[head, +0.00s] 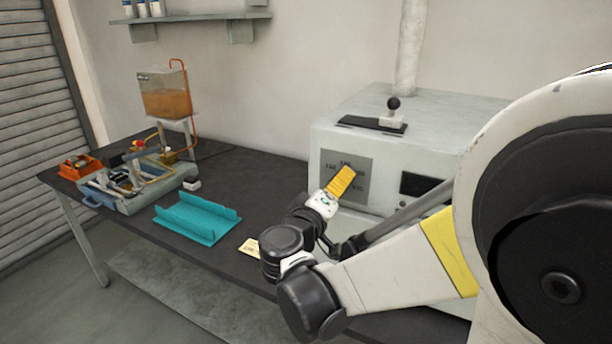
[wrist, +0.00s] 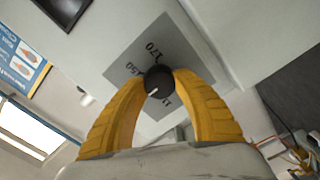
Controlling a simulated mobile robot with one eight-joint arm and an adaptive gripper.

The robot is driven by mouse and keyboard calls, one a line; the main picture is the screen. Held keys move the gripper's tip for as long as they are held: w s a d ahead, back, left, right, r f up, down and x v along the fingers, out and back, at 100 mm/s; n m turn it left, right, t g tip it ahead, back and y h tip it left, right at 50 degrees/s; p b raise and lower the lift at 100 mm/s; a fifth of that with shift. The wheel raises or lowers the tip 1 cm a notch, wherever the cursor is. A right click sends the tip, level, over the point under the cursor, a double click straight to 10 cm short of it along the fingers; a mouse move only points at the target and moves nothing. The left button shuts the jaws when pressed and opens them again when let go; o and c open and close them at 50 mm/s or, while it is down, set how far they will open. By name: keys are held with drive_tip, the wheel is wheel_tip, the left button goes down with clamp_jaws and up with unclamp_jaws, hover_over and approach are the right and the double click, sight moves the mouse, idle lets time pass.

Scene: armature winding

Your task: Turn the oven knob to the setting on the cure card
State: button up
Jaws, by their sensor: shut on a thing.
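In the wrist view my gripper (wrist: 158,92) has its two yellow fingers closed on the sides of the black round oven knob (wrist: 160,77). A short white mark shows on the knob's lower left in that view. The knob sits on a grey dial plate (wrist: 118,60). I read 170 and 150 there, turned at an angle; another number is partly covered by a finger. In the head view my gripper (head: 342,181) is at the plate on the front of the white oven (head: 405,150) and hides the knob. A small cream card (head: 249,246) lies on the table, its writing unreadable.
A teal cradle (head: 198,218) stands on the dark table (head: 240,175), left of my arm. Further left are a grey fixture tray (head: 160,187) and a tank of orange liquid (head: 165,100). A dark display (head: 420,185) is right of the dial plate.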

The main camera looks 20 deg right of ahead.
drive_tip(key=o, duration=1.2)
drive_tip(key=shift+a, duration=0.1)
drive_tip(key=v, duration=1.1)
drive_tip(key=shift+s+a, duration=0.25)
drive_tip(key=shift+s, duration=0.1)
